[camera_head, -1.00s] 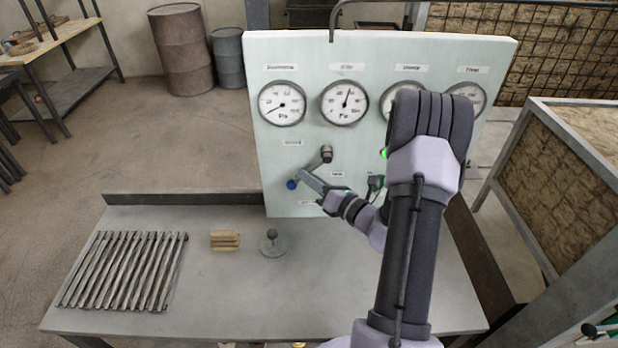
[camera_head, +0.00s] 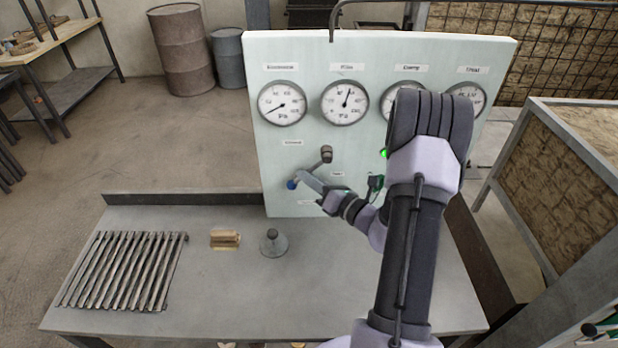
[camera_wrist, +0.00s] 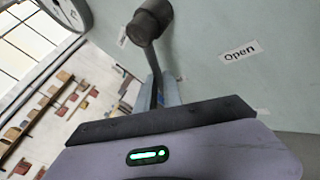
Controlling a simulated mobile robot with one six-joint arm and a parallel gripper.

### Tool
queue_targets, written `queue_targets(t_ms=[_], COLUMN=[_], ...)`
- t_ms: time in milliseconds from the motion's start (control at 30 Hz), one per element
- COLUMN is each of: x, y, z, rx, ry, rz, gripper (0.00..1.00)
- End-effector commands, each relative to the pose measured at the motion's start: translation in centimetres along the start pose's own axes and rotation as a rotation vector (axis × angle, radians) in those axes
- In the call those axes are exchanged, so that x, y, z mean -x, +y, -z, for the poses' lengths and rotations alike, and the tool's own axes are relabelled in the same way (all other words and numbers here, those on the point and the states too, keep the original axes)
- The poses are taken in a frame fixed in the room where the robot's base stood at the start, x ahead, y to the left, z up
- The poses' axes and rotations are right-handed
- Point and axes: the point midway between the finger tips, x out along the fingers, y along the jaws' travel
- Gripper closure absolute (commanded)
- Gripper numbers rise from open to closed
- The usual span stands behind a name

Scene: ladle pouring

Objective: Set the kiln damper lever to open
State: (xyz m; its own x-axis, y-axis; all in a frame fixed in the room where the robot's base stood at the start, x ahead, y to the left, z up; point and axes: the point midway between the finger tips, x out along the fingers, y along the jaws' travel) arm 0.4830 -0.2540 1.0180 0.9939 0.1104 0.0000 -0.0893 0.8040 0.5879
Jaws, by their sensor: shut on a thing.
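The damper lever has a dark round hub (camera_head: 326,153) on the pale green panel (camera_head: 420,60). Its arm slopes down-left to a blue knob (camera_head: 292,184). My gripper (camera_head: 300,178) is at the knob end of the lever, shut on it; the fingers partly hide the arm. In the wrist view the lever (camera_wrist: 150,55) runs from its hub down behind my gripper, and the knob is hidden there. A label reading "Open" (camera_wrist: 239,51) is on the panel to the right of the hub in that view. The lever does not point toward that label.
Several round gauges (camera_head: 345,103) line the panel's upper part. A green light (camera_head: 383,153) is beside my arm. On the grey bench (camera_head: 210,290) stand a rack of metal bars (camera_head: 122,270), small wooden blocks (camera_head: 225,239) and a round weight (camera_head: 273,243). The bench front is clear.

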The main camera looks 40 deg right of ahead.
Motion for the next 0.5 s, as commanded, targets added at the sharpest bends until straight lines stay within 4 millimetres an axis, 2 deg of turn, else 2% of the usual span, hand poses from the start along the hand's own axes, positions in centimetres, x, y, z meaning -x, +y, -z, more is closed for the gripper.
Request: queue_targets(t_ms=[500], x=[0.46], y=[-0.4], z=[-0.18], rx=[0.075], ry=[0.059], rz=[0.043], gripper=[1.0])
